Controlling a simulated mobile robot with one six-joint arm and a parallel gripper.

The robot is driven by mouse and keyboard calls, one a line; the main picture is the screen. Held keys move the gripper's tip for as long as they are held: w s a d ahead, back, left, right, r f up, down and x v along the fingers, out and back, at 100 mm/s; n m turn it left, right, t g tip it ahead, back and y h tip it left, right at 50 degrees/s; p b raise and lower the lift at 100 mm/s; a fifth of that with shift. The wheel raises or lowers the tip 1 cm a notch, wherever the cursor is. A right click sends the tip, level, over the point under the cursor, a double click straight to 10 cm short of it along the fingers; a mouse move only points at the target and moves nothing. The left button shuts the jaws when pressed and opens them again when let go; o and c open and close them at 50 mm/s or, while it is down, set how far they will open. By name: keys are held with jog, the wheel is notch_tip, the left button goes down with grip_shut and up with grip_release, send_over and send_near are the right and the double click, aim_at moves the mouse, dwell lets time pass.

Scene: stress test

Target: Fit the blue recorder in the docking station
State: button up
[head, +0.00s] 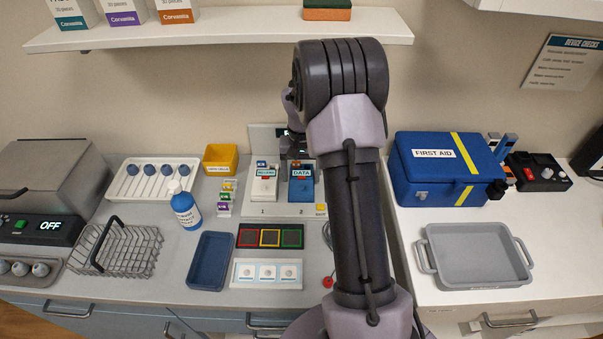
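The blue recorder (301,189) is a blue block with a "DATA" label, upright at position 2 of the docking station. The docking station (282,213) is a pale unit with a raised back panel, marked 1 and 2. A white recorder-like unit (263,188) with a blue-edged label stands at position 1. My gripper (296,150) is just above and behind the blue recorder's top, in front of the back panel. My arm partly hides it. I cannot tell whether its fingers touch the recorder, nor whether the recorder is fully seated.
A blue first aid box (421,190) and a grey tray (478,278) are at right. A blue tray (211,262), a three-colour panel (270,235) and a white three-button panel (267,274) lie in front. A bottle (186,210) and wire basket (119,257) stand left. A shelf (235,31) hangs above.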

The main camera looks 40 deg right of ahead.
aim_at(301, 177)
jog(key=shift+r, duration=0.1)
jog(key=shift+r+p, duration=1.65)
jog(key=shift+r, duration=0.3)
jog(key=o, duration=0.6)
jog(key=shift+r+p, duration=1.2)
jog(key=shift+r, duration=0.35)
jog(key=shift+f, duration=0.1)
